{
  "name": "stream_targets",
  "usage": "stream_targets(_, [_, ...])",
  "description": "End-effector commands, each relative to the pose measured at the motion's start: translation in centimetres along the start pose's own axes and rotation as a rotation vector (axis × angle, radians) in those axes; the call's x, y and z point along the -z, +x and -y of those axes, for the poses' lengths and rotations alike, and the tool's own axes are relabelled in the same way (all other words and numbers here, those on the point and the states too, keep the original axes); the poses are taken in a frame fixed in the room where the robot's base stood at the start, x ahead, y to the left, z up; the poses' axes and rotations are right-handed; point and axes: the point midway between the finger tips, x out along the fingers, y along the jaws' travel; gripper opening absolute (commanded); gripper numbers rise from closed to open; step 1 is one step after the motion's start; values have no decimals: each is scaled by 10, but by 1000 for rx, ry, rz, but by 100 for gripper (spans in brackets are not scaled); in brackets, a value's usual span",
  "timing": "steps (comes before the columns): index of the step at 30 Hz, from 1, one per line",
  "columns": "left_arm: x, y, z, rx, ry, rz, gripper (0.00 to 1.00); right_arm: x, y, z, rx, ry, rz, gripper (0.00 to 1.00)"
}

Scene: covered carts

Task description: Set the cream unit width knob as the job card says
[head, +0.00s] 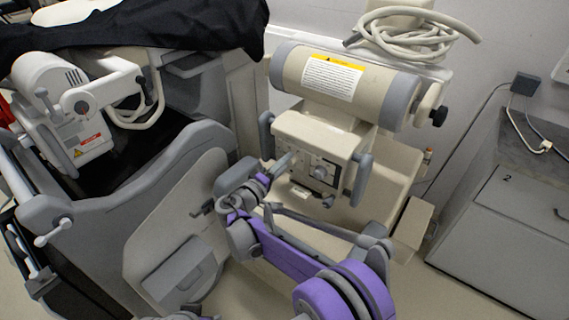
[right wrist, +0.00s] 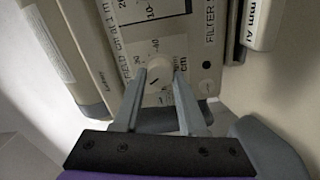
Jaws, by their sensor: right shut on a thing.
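The cream unit (head: 318,134) has a front panel below a big cream cylinder. In the right wrist view its panel shows a round cream knob (right wrist: 158,72) with a scale around it, where "30" and "40" can be read. My right gripper (right wrist: 159,76) is shut on this knob, one finger on each side. In the head view my right gripper (head: 287,160) reaches the panel's left part from the left and hides what it holds. Another round knob (head: 319,172) shows farther right on the panel. My left gripper is not in view. I cannot make out a job card.
A warning label (head: 333,77) is on the cylinder. Grey handles (head: 362,180) flank the panel. A cart (head: 150,200) partly under a black cover (head: 180,25) stands close on the left. A grey cabinet (head: 505,230) is at the right. A coiled hose (head: 415,38) lies on top behind.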

Motion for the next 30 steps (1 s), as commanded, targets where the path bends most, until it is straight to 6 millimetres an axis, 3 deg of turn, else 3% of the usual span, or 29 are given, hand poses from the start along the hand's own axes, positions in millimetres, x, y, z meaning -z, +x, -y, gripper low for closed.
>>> stream_targets(8, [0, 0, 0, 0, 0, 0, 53, 0, 0, 0, 0, 0, 0, 0])
stream_targets(9, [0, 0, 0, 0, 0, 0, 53, 0, 0, 0, 0, 0, 0, 43])
stream_targets(14, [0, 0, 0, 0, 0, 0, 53, 0, 0, 0, 0, 0, 0, 71])
stream_targets(24, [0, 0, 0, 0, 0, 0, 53, 0, -3, 0, 0, 1, -1, 71])
stream_targets(30, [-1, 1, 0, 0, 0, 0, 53, 0, -33, 0, 1, 1, -3, 71])
